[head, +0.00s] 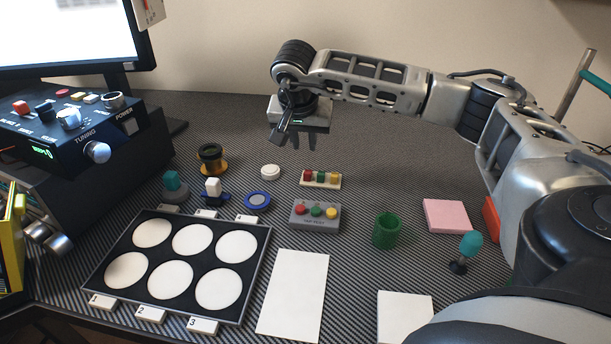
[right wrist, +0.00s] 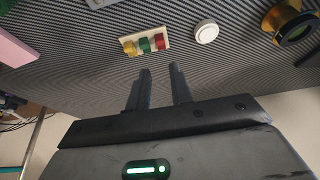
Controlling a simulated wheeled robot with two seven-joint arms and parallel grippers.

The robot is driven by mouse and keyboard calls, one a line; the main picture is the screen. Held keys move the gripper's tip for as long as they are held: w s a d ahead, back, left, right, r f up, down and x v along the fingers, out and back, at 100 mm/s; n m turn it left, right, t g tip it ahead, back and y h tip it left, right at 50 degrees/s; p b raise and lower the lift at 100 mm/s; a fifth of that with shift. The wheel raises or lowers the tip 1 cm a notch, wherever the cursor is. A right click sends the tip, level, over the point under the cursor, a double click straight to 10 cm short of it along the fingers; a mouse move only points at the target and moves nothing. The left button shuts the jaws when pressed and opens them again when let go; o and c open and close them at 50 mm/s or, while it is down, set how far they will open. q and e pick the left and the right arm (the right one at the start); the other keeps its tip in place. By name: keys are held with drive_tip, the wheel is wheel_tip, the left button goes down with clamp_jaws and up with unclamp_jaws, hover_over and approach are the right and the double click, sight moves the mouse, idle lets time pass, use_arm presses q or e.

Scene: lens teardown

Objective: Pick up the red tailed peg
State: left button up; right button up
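A small cream rack (head: 333,184) holds a red peg (head: 308,176), a green one and a yellow one in a row. The rack also shows in the right wrist view (right wrist: 143,44), with its red peg (right wrist: 158,41) at the right end. A grey block (head: 315,224) nearer in the head view bears another red piece (head: 301,209), with green and yellow ones. No tail shows on either red piece, so I cannot tell which is tailed. My right gripper (head: 312,139) is open and empty above the mat, beyond the cream rack; its fingers (right wrist: 160,70) are apart. My left gripper is out of view.
A white disc (head: 270,171) lies left of the cream rack. A black-and-orange ring piece (head: 211,159) stands farther left. A green cup (head: 386,230), pink pad (head: 446,216) and black tray with white circles (head: 258,262) are nearer. The mat around the rack is mostly clear.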

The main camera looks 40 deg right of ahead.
hover_over(307, 173)
drive_tip(key=s+a, duration=0.1)
drive_tip(key=a, duration=0.1)
wheel_tip(307, 173, down, 6)
drive_tip(key=shift+s+d, duration=0.1)
drive_tip(key=shift+d, duration=0.05)
drive_tip(key=shift+x, duration=2.65)
drive_tip(key=shift+s, duration=0.15)
clamp_jaws()
